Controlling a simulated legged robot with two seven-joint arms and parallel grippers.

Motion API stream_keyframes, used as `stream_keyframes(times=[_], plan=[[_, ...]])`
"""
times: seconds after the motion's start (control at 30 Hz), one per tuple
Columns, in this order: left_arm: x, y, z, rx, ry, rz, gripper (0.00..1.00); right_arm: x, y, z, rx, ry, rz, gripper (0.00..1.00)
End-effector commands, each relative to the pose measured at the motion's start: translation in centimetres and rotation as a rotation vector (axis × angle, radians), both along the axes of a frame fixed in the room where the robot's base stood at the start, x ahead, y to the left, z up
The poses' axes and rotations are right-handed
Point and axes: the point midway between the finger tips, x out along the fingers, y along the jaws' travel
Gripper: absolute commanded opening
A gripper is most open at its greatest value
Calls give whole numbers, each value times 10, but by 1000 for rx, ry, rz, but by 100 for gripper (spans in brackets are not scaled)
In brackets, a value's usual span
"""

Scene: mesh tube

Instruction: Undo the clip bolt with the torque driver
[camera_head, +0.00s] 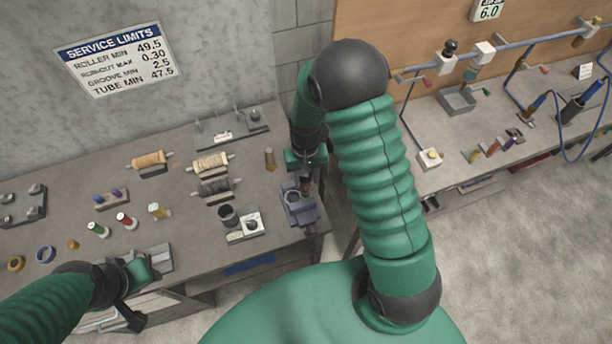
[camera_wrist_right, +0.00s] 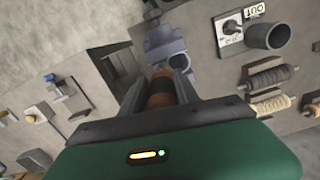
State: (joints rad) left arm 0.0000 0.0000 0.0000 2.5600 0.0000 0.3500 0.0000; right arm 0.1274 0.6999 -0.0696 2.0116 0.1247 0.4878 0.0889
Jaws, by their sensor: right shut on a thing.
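My right gripper (camera_head: 306,176) is over the right end of the left bench. In the right wrist view its fingers (camera_wrist_right: 167,84) are shut on a brown, banded cylinder (camera_wrist_right: 160,92). A blue-grey vise (camera_head: 300,208) stands just below it; the vise also shows past the cylinder in the right wrist view (camera_wrist_right: 165,42). I cannot tell whether cylinder and vise touch. My left gripper (camera_head: 140,272) is low at the left bench's front edge, its jaws unclear. Blue-handled tools (camera_head: 580,106) lie on the right bench; I cannot tell which is the torque driver. I cannot make out the clip bolt.
The left bench holds several wound rollers (camera_head: 210,163), coloured spools (camera_head: 126,220), a dark cup (camera_head: 228,215) and a white switch box (camera_head: 246,228). A gap separates the benches.

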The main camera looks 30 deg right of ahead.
Motion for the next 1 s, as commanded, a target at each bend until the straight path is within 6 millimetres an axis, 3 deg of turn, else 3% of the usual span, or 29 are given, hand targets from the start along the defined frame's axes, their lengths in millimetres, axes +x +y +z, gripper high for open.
stream_keyframes(times=[1.0], plan=[[0, 0, 6, 0, 0, 0, 36, 0, 0, 0, 0, 0, 0, 0]])
